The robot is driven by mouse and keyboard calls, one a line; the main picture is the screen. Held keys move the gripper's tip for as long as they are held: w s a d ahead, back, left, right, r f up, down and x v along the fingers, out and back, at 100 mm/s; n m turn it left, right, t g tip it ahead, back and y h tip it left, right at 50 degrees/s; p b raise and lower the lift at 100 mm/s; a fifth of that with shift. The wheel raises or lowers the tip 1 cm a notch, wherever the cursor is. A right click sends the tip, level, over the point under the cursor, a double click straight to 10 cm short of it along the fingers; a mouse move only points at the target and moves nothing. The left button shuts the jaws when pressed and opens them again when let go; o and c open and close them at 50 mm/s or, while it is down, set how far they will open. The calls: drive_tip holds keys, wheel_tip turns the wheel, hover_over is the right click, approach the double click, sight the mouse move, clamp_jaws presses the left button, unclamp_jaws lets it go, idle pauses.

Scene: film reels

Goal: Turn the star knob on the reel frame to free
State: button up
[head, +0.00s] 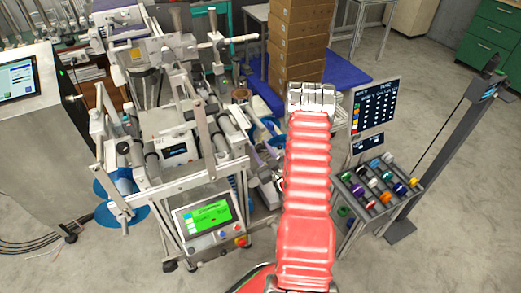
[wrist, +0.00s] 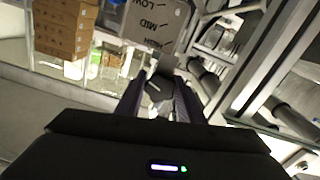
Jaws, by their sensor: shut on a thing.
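The star knob (wrist: 160,87) is dark with a short pale mark and shows in the middle of the wrist view. My gripper (wrist: 158,98) is shut on it, one finger on each side. Which word the pale mark points to I cannot tell. The reel frame (head: 172,130), of metal bars and rollers, stands left of my red-sleeved arm in the head view. There the knob and my fingertips are hidden.
Stacked cartons (head: 300,45) stand behind my arm. A rack of coloured reels (head: 375,188) with a dark sign (head: 372,105) stands to the right. A green-lit screen (head: 207,217) is on the frame's front. Open floor lies at far right.

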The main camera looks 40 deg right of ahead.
idle(0.3)
drive_tip(key=o, duration=1.1)
drive_tip(key=shift+c, duration=0.2)
drive_tip(key=shift+s, duration=0.1)
drive_tip(key=v, duration=1.3)
drive_tip(key=shift+s+a, duration=0.15)
drive_tip(key=shift+s, duration=0.15)
